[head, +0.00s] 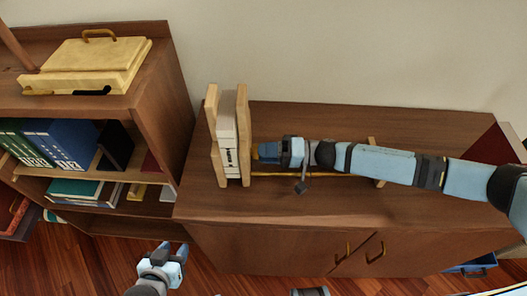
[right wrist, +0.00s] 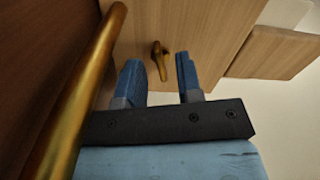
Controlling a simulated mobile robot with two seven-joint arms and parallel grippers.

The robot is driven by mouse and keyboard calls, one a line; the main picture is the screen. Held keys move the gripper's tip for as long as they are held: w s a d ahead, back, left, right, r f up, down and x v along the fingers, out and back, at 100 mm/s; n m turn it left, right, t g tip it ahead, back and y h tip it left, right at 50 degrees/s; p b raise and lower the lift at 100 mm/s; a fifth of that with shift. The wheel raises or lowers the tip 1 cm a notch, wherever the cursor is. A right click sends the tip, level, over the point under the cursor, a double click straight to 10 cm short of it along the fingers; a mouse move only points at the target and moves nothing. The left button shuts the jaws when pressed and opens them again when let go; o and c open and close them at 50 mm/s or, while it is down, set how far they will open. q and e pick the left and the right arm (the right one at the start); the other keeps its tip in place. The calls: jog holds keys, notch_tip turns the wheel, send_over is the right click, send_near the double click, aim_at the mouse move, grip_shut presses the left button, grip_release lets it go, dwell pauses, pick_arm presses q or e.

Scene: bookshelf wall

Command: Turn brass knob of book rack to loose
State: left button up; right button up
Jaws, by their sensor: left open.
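The book rack stands on the low cabinet in the head view. Its two upright wooden panels (head: 242,120) hold white books (head: 227,125) between them. A brass rod (head: 310,175) runs right from the panels; it also shows large at left in the right wrist view (right wrist: 82,95). The brass knob (right wrist: 159,60) is on the panel's face, seen beyond and between the blue fingertips of my right gripper (right wrist: 157,68). That gripper (head: 258,151) is open, and I see no finger closed on the knob. In the head view the arm hides the knob. My left gripper (head: 172,250) is open and empty at the bottom.
A bookshelf (head: 160,115) stands at left with binders (head: 55,142) and a cream box (head: 90,65) on top. The rack's small wooden end piece (head: 377,160) stands on the right of the cabinet top (head: 430,125).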

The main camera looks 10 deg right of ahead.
jog(key=d, duration=0.4)
jog(key=s+d, duration=0.1)
jog(key=d, duration=0.1)
jog(key=shift+d, duration=0.35)
jog(key=shift+o, duration=0.2)
